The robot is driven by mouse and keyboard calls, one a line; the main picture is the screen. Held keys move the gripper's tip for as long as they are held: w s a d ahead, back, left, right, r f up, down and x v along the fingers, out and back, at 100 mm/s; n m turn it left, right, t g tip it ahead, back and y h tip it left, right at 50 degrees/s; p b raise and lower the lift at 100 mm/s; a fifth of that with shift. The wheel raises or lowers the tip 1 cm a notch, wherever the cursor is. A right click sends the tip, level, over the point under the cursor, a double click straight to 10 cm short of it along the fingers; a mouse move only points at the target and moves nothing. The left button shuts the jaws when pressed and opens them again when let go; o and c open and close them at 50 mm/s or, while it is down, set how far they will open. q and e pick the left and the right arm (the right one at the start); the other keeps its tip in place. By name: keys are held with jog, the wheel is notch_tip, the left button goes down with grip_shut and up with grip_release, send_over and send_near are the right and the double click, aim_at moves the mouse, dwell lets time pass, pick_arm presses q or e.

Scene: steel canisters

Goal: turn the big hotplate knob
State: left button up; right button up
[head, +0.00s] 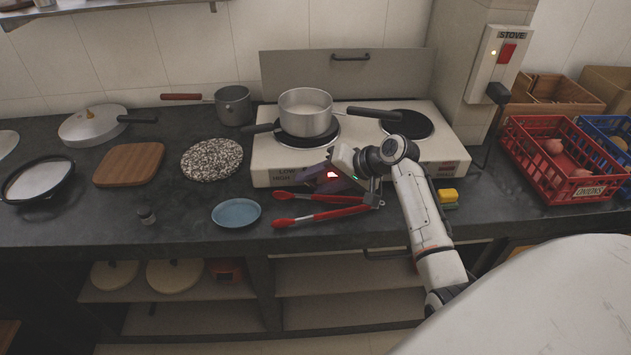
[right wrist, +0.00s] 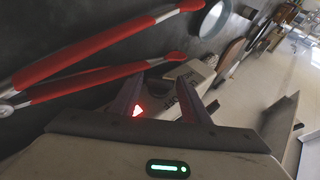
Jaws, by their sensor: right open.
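The white hotplate (head: 275,162) stands against the back wall with LOW and HIGH lettering on its front; part of its front also shows in the right wrist view (right wrist: 198,72). I cannot make out the big knob; my gripper and wrist cover part of the front. A red glow shows at the fingers. My left gripper is out of view.
Red-handled tongs (head: 325,214) lie just in front of the hotplate, below my right gripper. A blue plate (head: 236,213) lies left of them and a yellow sponge (head: 447,196) right. A red crate (head: 560,160) stands far right. Saucepan handles stick out over the hotplate.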

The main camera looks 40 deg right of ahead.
jog(key=c, duration=0.8)
jog(key=g+h, duration=0.2)
jog(key=n+g+h, duration=0.1)
jog(key=h, duration=0.1)
jog(key=shift+w+a+r, duration=0.25)
jog(key=shift+a+r, duration=0.05)
jog(key=shift+a, duration=0.05)
jog(key=shift+w+a+n+g+h, duration=0.15)
jog(key=shift+n+g+h, duration=0.25)
jog(key=shift+g+h, duration=0.7)
jog(key=shift+h, duration=0.4)
jog(key=o, duration=0.8)
